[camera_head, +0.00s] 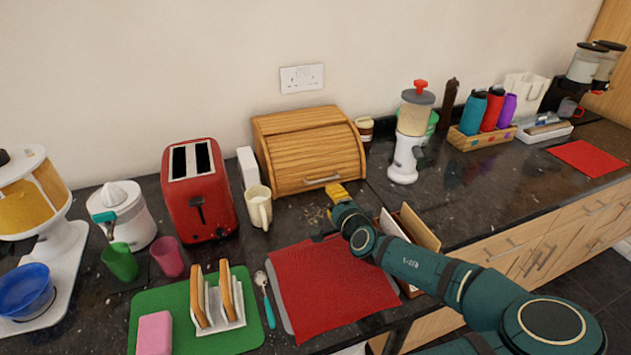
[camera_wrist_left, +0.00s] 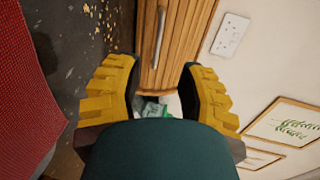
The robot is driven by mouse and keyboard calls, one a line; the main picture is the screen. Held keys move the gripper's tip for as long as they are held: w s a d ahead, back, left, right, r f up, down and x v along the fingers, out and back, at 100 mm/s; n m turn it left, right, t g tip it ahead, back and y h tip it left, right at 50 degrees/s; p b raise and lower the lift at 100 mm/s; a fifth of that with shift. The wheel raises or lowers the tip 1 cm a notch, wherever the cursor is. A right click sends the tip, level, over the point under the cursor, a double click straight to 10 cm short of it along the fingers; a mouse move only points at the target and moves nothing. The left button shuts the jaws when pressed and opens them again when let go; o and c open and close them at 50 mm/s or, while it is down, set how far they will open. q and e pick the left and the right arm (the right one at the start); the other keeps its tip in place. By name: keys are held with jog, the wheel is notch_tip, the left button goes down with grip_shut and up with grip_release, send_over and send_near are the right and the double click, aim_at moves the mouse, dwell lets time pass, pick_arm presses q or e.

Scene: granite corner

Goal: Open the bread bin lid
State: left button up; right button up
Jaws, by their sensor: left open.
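The wooden bread bin (camera_head: 300,150) stands against the wall, its slatted roll lid (camera_head: 312,158) down. A metal bar handle (camera_head: 322,182) runs along the lid's lower edge; it also shows in the left wrist view (camera_wrist_left: 160,36). My left gripper (camera_head: 337,190) has yellow fingers and is just in front of the bin's lower front, close to the handle. In the left wrist view the fingers (camera_wrist_left: 158,75) are wide apart with nothing between them, and the handle lies beyond the tips. Contact with the handle is not visible. My right gripper is not in view.
A cream mug (camera_head: 258,206) and red toaster (camera_head: 199,190) stand left of the bin. A white-based grinder (camera_head: 405,155) stands right. A red mat (camera_head: 330,290) lies in front, with a wooden holder (camera_head: 418,228) beside my arm. Crumbs lie before the bin.

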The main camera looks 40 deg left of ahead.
aim_at(317, 182)
pick_arm(q)
jog(key=b+x, duration=0.1)
jog(key=x, duration=1.1)
jog(key=shift+w+a, duration=0.15)
jog(key=shift+a, duration=0.15)
grip_shut()
